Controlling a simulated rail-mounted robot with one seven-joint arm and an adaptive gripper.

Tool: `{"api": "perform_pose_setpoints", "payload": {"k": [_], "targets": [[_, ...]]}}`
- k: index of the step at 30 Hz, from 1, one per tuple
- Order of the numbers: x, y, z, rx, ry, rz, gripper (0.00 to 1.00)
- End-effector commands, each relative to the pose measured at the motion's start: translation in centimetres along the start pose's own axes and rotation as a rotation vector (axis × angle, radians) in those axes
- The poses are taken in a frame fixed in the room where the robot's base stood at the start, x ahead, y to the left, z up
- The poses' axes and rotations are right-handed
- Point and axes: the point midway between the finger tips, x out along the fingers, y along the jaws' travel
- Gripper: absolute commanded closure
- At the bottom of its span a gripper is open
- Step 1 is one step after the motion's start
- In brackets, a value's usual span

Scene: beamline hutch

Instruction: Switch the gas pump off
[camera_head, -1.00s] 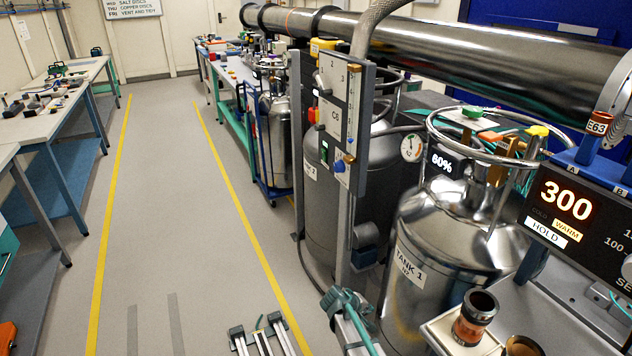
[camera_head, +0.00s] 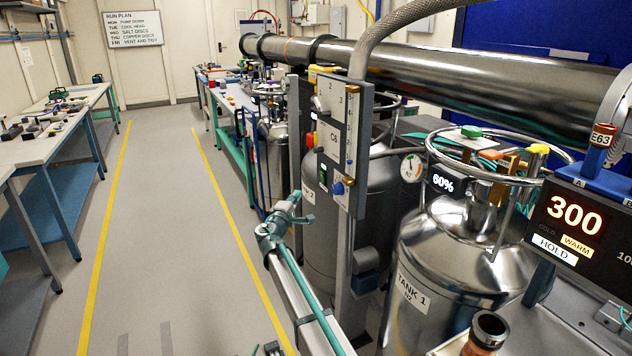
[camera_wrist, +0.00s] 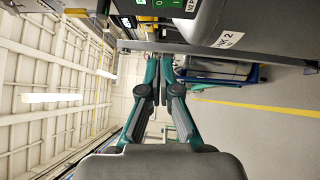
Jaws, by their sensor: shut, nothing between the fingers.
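A grey upright panel (camera_head: 342,135) with a dial and a gauge strip stands right of the aisle, in front of a large grey tank. On its left side is a small switch with a lit green part (camera_head: 323,174), and a red control (camera_head: 310,139) shows near it. A green part (camera_wrist: 162,3) also shows at the top edge of the wrist view, cut off by the frame. I cannot tell which control belongs to the gas pump. My gripper (camera_head: 294,204) is left of and below the panel, apart from it. In the wrist view its fingers (camera_wrist: 160,57) are together and empty.
The Tank 1 vessel (camera_head: 422,285) with its ring rail stands right of the panel. A controller reading 300 (camera_head: 572,215) is at the right. A long steel pipe (camera_head: 450,60) runs above. The aisle floor (camera_head: 165,210) is clear.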

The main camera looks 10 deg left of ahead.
Motion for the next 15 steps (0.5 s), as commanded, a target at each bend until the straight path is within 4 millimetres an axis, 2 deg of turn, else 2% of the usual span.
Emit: {"api": "perform_pose_setpoints", "payload": {"k": [9,15], "targets": [[0.2,-0.1,0.0,0.001,-0.001,-0.002,1.0],[2.0,0.0,-0.1,0.001,-0.002,-0.002,1.0]]}}
